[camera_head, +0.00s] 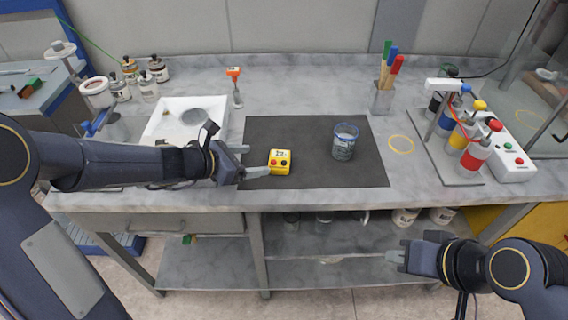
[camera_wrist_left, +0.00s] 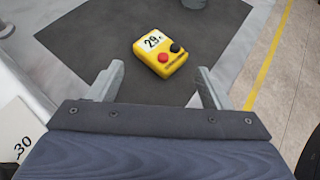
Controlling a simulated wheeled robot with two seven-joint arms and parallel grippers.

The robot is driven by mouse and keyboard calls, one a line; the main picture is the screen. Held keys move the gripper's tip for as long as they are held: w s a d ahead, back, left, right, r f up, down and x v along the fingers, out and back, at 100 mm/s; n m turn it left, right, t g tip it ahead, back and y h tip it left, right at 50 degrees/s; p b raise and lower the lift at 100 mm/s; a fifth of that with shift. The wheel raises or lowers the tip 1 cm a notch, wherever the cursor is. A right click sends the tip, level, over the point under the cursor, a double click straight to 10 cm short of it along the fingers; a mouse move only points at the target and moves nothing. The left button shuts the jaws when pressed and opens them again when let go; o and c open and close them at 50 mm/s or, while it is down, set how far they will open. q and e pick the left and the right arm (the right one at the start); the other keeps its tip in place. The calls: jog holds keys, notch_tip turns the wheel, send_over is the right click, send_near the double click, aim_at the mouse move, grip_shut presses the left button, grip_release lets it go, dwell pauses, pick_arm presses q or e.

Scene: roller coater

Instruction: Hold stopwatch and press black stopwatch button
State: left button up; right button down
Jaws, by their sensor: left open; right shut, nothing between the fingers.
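The yellow stopwatch (camera_head: 280,162) lies on the dark mat (camera_head: 300,130), near its left part. In the left wrist view the stopwatch (camera_wrist_left: 161,50) shows a white display reading 29, a red button (camera_wrist_left: 162,57) and a black button (camera_wrist_left: 175,47). My left gripper (camera_head: 250,160) is open and empty, just left of the stopwatch in the head view. In the left wrist view its fingers (camera_wrist_left: 160,85) are spread, with the stopwatch ahead of the gap between them. My right gripper (camera_head: 400,256) is shut and empty, in front of the table at the lower right.
A glass beaker (camera_head: 344,142) stands on the mat right of the stopwatch. A white tray (camera_head: 157,128) is at the left. A metal rack with colored bottles (camera_head: 457,140) stands at the right. The mat's front right part is clear.

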aim_at(274, 160)
pick_arm(q)
jog(key=b+x, duration=0.3)
jog(key=x, duration=0.4)
jog(key=shift+d+f, duration=0.1)
jog(key=shift+f, duration=0.1)
jog(key=shift+w+d+f+b, duration=0.3)
jog(key=shift+w+d, duration=0.05)
jog(key=shift+d, duration=0.2)
jog(key=shift+o, duration=0.2)
